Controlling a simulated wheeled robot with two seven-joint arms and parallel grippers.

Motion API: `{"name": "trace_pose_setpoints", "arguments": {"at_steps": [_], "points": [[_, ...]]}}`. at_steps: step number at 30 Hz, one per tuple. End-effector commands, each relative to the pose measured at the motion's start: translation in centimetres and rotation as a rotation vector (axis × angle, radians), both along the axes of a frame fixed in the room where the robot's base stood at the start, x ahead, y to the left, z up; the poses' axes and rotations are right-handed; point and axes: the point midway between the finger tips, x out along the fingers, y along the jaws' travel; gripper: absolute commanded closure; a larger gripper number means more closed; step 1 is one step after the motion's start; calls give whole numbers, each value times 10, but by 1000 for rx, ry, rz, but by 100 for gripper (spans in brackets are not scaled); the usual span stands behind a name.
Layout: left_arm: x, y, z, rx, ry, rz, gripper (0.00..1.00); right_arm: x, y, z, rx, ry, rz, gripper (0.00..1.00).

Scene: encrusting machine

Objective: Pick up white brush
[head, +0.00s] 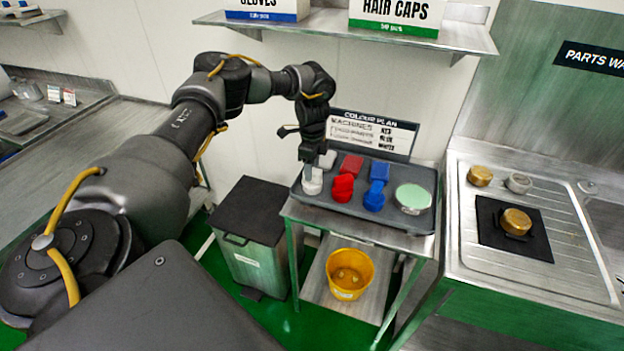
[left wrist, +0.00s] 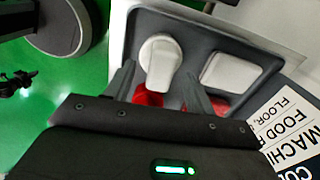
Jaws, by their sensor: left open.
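A white brush (head: 313,186), with a rounded end and a short handle, lies at the left end of a grey tray (head: 407,241). It also shows in the left wrist view (left wrist: 160,62). A white rectangular block (head: 328,160) lies beside it, seen in the left wrist view too (left wrist: 230,72). My left gripper (head: 308,172) points down over the brush and partly hides it. Its fingers are apart; in the left wrist view the brush handle shows between them. I cannot tell whether they touch it. My right gripper is not in view.
Red pieces (head: 342,188), blue pieces (head: 374,197) and a green-topped round dish (head: 412,198) share the tray. A colour plan sign (head: 372,134) stands behind. A bin (head: 250,232) stands left, a yellow bucket (head: 349,272) below, and a steel sink unit (head: 478,262) right.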

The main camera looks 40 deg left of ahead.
Motion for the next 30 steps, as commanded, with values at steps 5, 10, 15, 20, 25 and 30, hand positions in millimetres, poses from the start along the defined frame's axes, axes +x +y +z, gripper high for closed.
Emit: {"name": "trace_pose_setpoints", "arguments": {"at_steps": [5, 10, 15, 20, 25, 30], "points": [[0, 0, -19, 1, 2, -1, 45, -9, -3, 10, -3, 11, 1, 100], [0, 0, -24, 0, -1, 0, 45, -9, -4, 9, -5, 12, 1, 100], [1, 0, -24, 0, -1, -1, 53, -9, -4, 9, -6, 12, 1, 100], [1, 0, -23, 0, -1, -1, 74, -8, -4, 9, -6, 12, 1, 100], [1, 0, -23, 0, -1, -1, 96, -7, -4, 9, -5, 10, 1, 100], [1, 0, -23, 0, -1, 0, 98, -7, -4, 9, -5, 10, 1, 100]]}}
